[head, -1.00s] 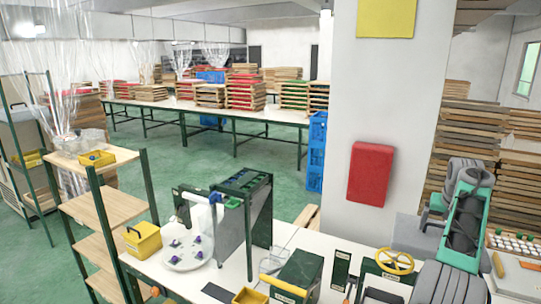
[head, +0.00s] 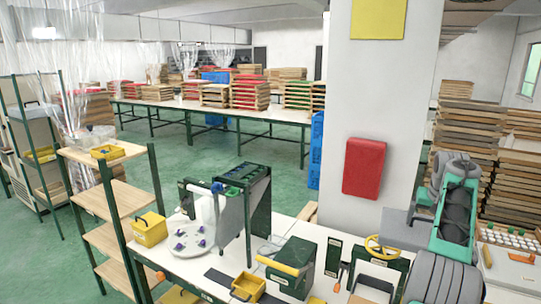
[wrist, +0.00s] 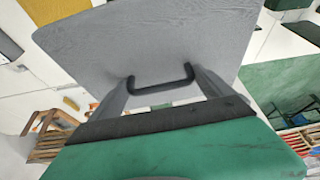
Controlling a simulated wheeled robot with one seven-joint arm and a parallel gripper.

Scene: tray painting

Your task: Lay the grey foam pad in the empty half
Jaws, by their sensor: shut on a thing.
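The grey foam pad (wrist: 165,50) fills much of the upper wrist view, a flat grey sheet with a black handle (wrist: 161,87) on it. My gripper (wrist: 160,88) is shut on this handle, with one grey finger at each side. The pad is held in front of the wrist, and its lower part is hidden behind my gripper's green body. I cannot tell which place is the empty half.
A white table (head: 317,236) carries a dark green box (head: 291,268), a yellow bin (head: 247,287), a yellow handwheel (head: 382,247) and a round white plate (head: 191,240). A pillar with a red pad (head: 363,167) stands behind it. A wooden shelf (head: 117,200) stands left; green floor lies beyond.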

